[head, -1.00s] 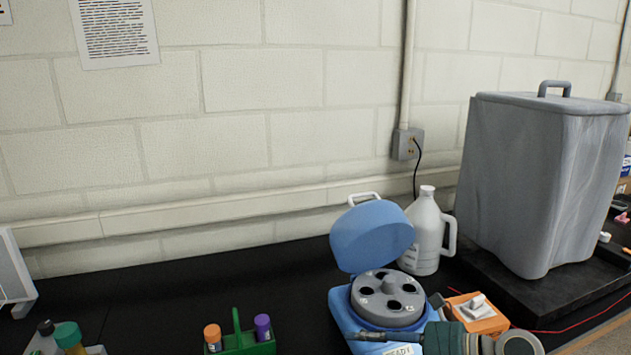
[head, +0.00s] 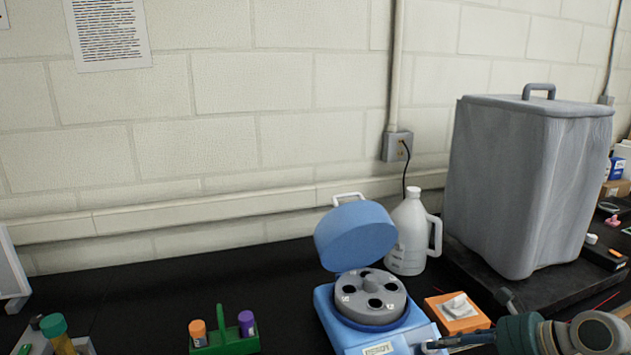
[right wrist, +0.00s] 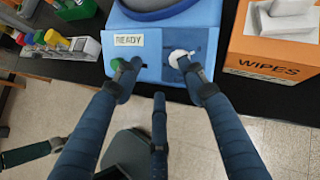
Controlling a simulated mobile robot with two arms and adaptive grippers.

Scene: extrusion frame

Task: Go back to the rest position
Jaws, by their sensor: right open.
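My right gripper (head: 436,344) is at the bottom right of the head view, in front of the blue centrifuge (head: 350,333). In the right wrist view my right gripper (right wrist: 158,76) has its dark fingers spread and nothing between them. Its fingertips overlap the front panel of the centrifuge (right wrist: 165,42), near a green button and a white knob; I cannot tell whether they touch. The centrifuge lid (head: 355,237) is raised, and the grey rotor (head: 371,296) shows dark holes.
An orange wipes box (head: 457,313) stands right of the centrifuge, a white jug (head: 407,240) behind it. A large grey covered box (head: 520,190) is at the right. A green rack (head: 228,345) with orange- and purple-capped tubes stands left. Black bench between is clear.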

